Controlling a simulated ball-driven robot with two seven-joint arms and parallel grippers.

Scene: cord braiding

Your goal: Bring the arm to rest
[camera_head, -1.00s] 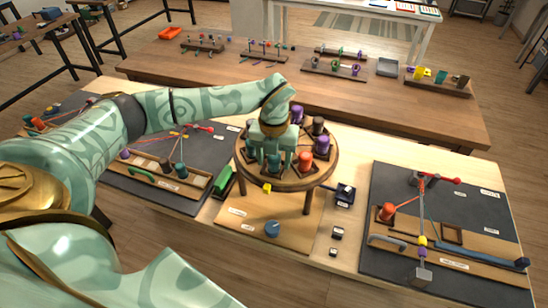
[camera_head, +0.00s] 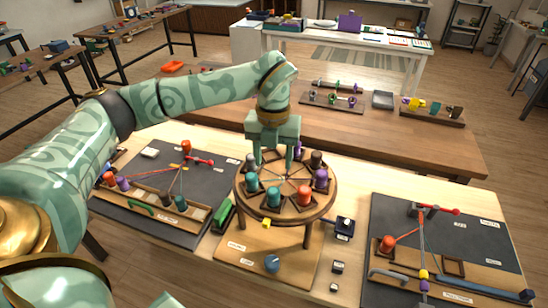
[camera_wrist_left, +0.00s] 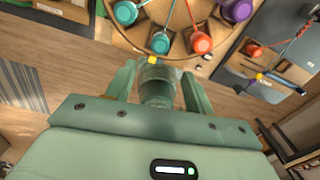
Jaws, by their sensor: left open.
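My left gripper (camera_head: 277,158) points down above the back part of the round wooden braiding stand (camera_head: 286,216). It is open, and I see no bobbin held between its fingers. It also shows in the left wrist view (camera_wrist_left: 158,85), with the stand's rim and bobbins beyond the fingertips. The stand carries several bobbins in its slots, including two teal ones (camera_head: 273,197), an orange one (camera_head: 304,195) and a purple one (camera_head: 322,178). A yellow piece (camera_head: 266,223) hangs at the front rim. The right gripper is not in view.
A dark board (camera_head: 150,212) with cords and bobbins lies left of the stand. Another dark board (camera_head: 455,238) with an orange bobbin (camera_head: 387,244) lies right. A second table (camera_head: 430,150) stands behind.

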